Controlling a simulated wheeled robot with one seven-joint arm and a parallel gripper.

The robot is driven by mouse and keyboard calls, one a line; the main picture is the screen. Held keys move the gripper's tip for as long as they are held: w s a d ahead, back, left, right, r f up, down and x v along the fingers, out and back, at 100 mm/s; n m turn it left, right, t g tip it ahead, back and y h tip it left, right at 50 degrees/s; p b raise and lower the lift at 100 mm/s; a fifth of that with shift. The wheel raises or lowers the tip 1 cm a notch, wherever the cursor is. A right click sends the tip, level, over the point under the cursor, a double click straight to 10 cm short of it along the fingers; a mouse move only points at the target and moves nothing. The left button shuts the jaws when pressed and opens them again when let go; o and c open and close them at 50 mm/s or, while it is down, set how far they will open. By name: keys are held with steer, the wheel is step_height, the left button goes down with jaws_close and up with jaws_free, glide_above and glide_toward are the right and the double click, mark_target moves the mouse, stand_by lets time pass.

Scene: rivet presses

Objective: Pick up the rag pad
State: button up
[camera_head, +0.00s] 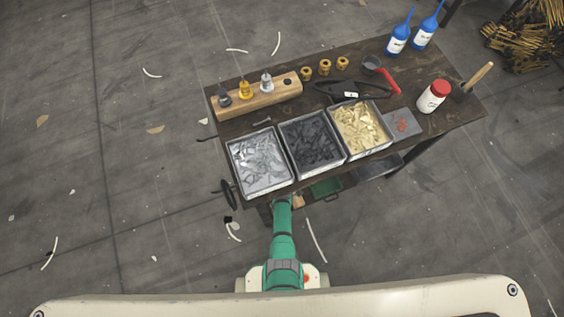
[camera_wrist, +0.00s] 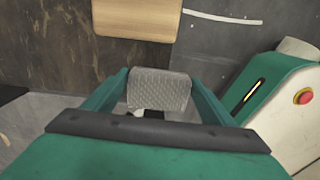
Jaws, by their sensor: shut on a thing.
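In the wrist view a grey, quilted-looking rag pad (camera_wrist: 158,92) sits between the two green fingers of my gripper (camera_wrist: 159,84). The gripper is shut on it, one finger at each side. The underside of the pad and what lies below it are hidden. In the head view my green arm reaches to the front edge of the worktable (camera_head: 225,108), and the gripper and the held pad are hidden there.
Three metal trays of small parts stand along the table's front: silver (camera_head: 262,165), dark (camera_head: 312,143) and pale yellow (camera_head: 361,128). A flat grey piece with a reddish patch (camera_head: 403,124) lies right of them. A light wooden block (camera_wrist: 138,18) is beyond the pad in the wrist view.

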steer(key=shift+r, duration=4)
